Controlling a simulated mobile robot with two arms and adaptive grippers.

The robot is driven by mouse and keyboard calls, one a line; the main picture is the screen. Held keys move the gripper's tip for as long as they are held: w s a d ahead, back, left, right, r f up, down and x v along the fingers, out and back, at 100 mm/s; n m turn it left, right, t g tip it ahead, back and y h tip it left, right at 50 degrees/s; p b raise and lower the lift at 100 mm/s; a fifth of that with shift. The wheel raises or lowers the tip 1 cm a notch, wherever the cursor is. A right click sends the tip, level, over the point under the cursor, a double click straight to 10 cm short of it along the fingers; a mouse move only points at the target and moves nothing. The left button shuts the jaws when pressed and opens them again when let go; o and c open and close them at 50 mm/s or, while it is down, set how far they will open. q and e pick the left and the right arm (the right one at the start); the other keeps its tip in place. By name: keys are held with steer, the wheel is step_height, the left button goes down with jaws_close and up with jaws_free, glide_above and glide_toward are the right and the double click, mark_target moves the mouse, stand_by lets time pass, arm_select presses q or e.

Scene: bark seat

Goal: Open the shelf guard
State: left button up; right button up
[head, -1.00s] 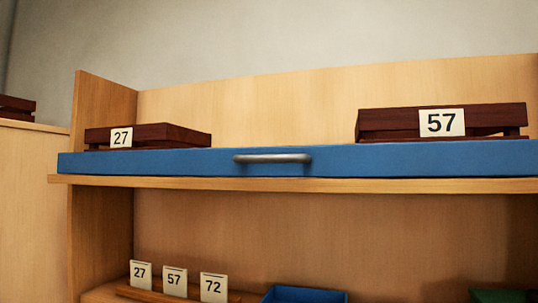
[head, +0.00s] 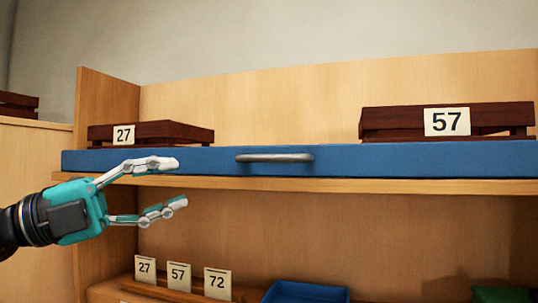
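The shelf guard (head: 400,160) is a long blue bar along the front edge of the upper wooden shelf. It stands upright and hides the lower part of the crates behind it. A grey metal handle (head: 275,157) is fixed to its front face. My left gripper (head: 178,182) is teal with pale fingertips and comes in from the left, in front of the shelf. Its two fingers are spread apart and empty, pointing right. They are to the left of the handle and a little lower in the picture, apart from it. My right gripper is not in view.
Dark wooden crates labelled 27 (head: 165,132) and 57 (head: 400,117) sit on the upper shelf. Below are number cards (head: 178,276) in a wooden holder, a blue bin (head: 305,293) and a green object (head: 500,295). The space before the handle is clear.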

mark_target(262, 158)
arm_select(q)
steer(key=shift+y, duration=0.9)
steer(key=p+x, duration=0.2)
steer(key=x, duration=0.3)
steer(key=r+p+x, duration=0.1)
steer(key=p+x, duration=0.2)
steer(key=x, duration=0.2)
steer(key=r+p+x, duration=0.1)
steer(key=p+x, duration=0.2)
steer(key=x, duration=0.2)
steer(key=shift+a, duration=0.15)
steer(key=shift+w+d, duration=0.1)
steer(key=shift+d, duration=0.2)
steer(key=c, duration=0.7)
jaws_close()
steer(key=shift+f, duration=0.1)
